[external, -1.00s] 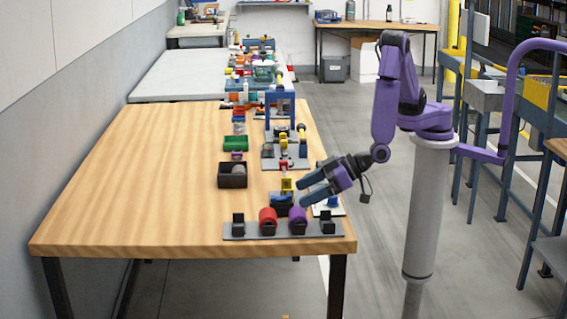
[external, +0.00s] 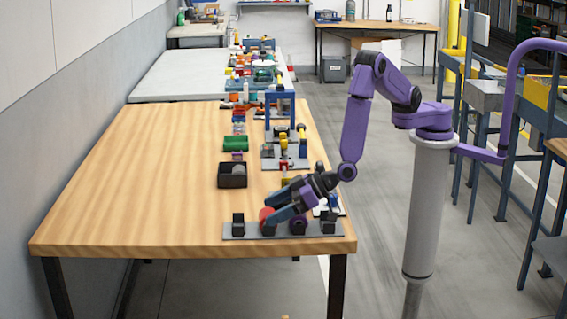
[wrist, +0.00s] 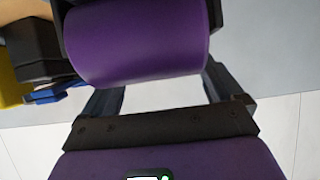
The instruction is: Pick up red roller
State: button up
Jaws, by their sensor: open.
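In the external view, the red roller (external: 265,217) is partly hidden behind my gripper's fingers. It sits on a grey base plate (external: 250,235) at the near end of the wooden table. My gripper (external: 268,211) is open, with its dark blue fingers pointing left and slightly down at the red roller. I cannot tell whether they touch it. In the wrist view, a large purple cylinder (wrist: 140,42), seemingly the purple roller, hides the fingertips. The red roller does not show there.
Black blocks stand at the plate's left (external: 238,225) and right (external: 328,222) ends. The table's left side is clear.

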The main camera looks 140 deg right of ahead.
jog(key=c, duration=1.3)
jog(key=shift+o, duration=0.2)
jog(key=shift+r, duration=0.15)
